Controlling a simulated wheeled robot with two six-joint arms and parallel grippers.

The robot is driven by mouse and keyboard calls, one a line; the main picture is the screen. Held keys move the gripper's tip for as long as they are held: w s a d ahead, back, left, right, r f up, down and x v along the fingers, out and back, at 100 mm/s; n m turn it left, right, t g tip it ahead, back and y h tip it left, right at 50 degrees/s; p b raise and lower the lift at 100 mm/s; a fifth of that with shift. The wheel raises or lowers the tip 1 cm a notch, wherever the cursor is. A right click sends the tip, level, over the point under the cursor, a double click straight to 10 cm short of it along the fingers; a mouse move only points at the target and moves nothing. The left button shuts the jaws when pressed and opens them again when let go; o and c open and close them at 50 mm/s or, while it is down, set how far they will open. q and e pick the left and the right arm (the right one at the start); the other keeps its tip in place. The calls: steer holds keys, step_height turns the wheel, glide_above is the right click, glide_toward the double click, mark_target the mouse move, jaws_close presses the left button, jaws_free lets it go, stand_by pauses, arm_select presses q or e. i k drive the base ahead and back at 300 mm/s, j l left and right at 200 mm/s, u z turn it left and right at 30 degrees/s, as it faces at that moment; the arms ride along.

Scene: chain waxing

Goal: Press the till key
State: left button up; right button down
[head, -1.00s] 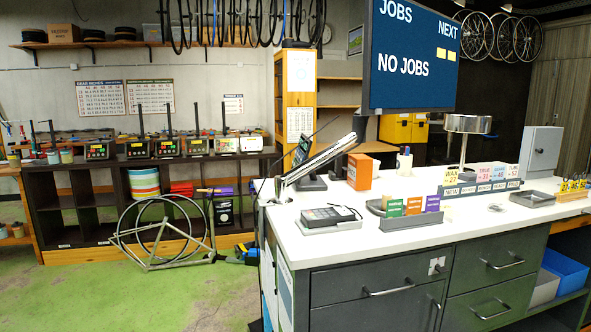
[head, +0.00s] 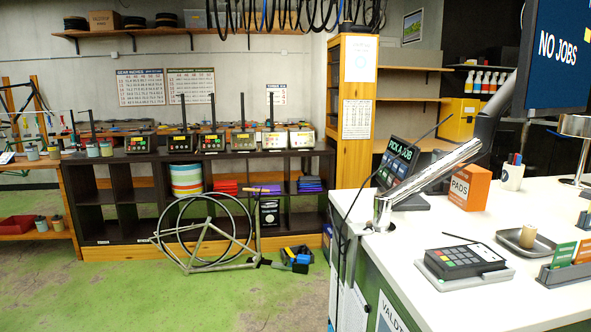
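A dark keypad device (head: 464,258) with rows of keys and one red key lies on a grey base on the white counter (head: 400,285), at the right of the head view. A tilted touch screen (head: 397,160) reading "PICK A JOB" stands farther back on the counter. I cannot tell for certain which of the two bears the till key, and no key is labelled legibly. Neither of my grippers shows in the head view.
An orange PADS box (head: 469,187), a white mug (head: 512,176) and a grey tray (head: 524,243) stand on the counter. A bicycle frame (head: 205,240) leans by the shelves.

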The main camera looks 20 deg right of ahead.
mark_target(390, 180)
steer(key=i+j, duration=0.15)
steer(key=i, duration=0.4)
steer(key=i+j, duration=0.15)
steer(key=i, duration=0.45)
steer(key=i+j, duration=0.15)
steer(key=i, duration=0.4)
steer(key=i+j+z, duration=0.15)
steer(key=i+z, duration=0.3)
steer(key=i+j+z, duration=0.2)
steer(key=z, duration=0.3)
steer(key=i+j+z, duration=0.25)
steer(key=z, duration=0.2)
steer(key=i+j+z, duration=0.15)
steer(key=j+z, duration=0.35)
steer(key=i+j+z, duration=0.1)
steer(key=j+z, duration=0.8)
steer(key=j, duration=0.1)
